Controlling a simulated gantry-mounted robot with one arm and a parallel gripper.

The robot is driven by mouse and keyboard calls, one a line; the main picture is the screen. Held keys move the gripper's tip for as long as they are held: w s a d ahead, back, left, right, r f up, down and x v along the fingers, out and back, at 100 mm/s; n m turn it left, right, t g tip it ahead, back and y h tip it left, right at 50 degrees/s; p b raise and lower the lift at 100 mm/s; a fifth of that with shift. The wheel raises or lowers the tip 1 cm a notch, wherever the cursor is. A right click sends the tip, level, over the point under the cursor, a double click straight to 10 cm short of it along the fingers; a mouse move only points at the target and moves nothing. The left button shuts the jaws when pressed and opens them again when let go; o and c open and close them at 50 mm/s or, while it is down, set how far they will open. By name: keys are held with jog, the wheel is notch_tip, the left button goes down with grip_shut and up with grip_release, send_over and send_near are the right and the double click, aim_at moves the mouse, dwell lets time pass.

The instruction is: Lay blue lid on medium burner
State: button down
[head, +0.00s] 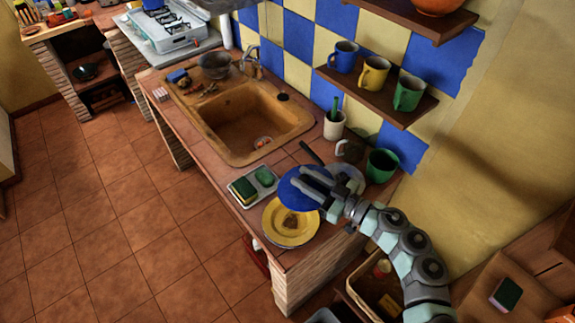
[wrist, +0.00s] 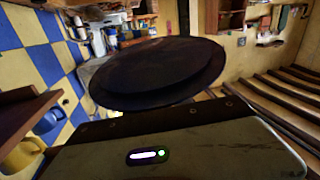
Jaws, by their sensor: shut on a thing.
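My gripper (head: 322,183) is shut on the blue lid (head: 297,197), over the right end of the counter. The lid is a round blue disc, partly hidden behind the fingers. In the wrist view the lid (wrist: 155,70) is a dark, shaded disc just ahead of my gripper. The white stove (head: 172,38) stands at the top left of the head view, beyond the sink. A blue pot (head: 152,4) is cut off by the top edge there. Which burner is the medium one I cannot tell at this size.
A yellow plate (head: 291,236) lies below the lid, and a tray (head: 244,197) with sponges is left of it. A green mug (head: 382,165) and a white cup (head: 334,125) stand near the wall. A shelf (head: 425,114) holds three mugs. The sink (head: 220,118) lies between here and the stove.

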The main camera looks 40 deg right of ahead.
jog(key=shift+r, duration=0.25)
jog(key=w+a+f+m+h, duration=0.1)
jog(key=w+a+f, duration=0.25)
jog(key=a, duration=0.75)
jog(key=w+a+f, duration=0.2)
jog(key=w+a, duration=0.3)
jog(key=a, duration=0.5)
jog(key=w+a+f+m+h, duration=0.1)
jog(key=w+a+f, duration=0.25)
jog(key=a, duration=0.75)
jog(key=s+a+r+h+p, duration=0.2)
jog(key=s+a+r+p, duration=0.1)
jog(key=s+r+p, duration=0.8)
jog(key=shift+a+r+m+t+p, duration=0.35)
jog(key=shift+r+p, duration=1.3)
jog(key=shift+p, duration=1.45)
jog(key=shift+w, duration=0.1)
